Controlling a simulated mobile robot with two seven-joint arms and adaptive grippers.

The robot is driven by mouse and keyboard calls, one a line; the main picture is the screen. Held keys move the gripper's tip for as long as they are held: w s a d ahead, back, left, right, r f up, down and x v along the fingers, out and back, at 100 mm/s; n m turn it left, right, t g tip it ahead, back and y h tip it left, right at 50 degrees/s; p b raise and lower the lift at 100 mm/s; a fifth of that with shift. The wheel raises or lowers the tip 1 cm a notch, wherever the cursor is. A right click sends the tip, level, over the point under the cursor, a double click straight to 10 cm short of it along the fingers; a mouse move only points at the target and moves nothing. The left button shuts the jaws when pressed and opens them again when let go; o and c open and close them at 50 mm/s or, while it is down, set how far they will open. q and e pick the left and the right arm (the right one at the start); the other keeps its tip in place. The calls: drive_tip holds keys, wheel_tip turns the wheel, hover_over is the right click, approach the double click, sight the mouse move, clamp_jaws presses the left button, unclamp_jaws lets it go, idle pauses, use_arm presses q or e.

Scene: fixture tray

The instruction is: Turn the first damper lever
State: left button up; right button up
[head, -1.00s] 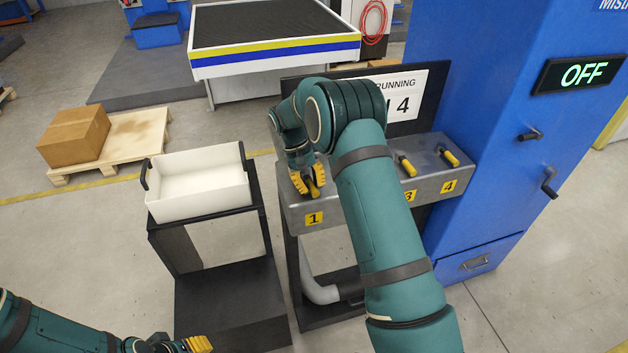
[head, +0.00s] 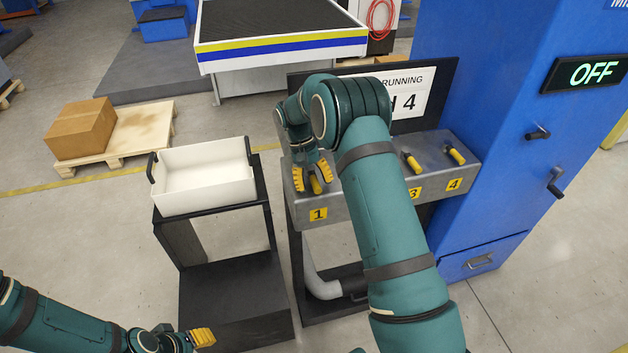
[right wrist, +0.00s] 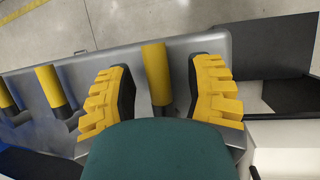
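The first damper lever (head: 315,186) has a yellow handle and stands on the grey metal box (head: 345,208) above the yellow "1" label (head: 318,214). My right gripper (head: 311,176) is open around it, with a yellow finger on each side. In the right wrist view the lever's yellow handle (right wrist: 156,72) lies between the spread fingers (right wrist: 161,92), with a visible gap to each. Its handle points straighter up in that view than the neighbouring lever (right wrist: 50,88), which leans left. My left gripper (head: 201,338) is low at the left; its finger opening is unclear.
Levers above labels 3 (head: 411,162) and 4 (head: 456,155) stand farther right; my right arm hides the second lever in the head view. A sign (head: 405,90) stands behind. A blue cabinet (head: 500,120) reads OFF. A white bin (head: 205,185) sits on a black stand to the left.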

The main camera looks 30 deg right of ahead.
drive_tip(key=shift+r, duration=0.1)
drive_tip(key=v, duration=1.2)
idle(0.4)
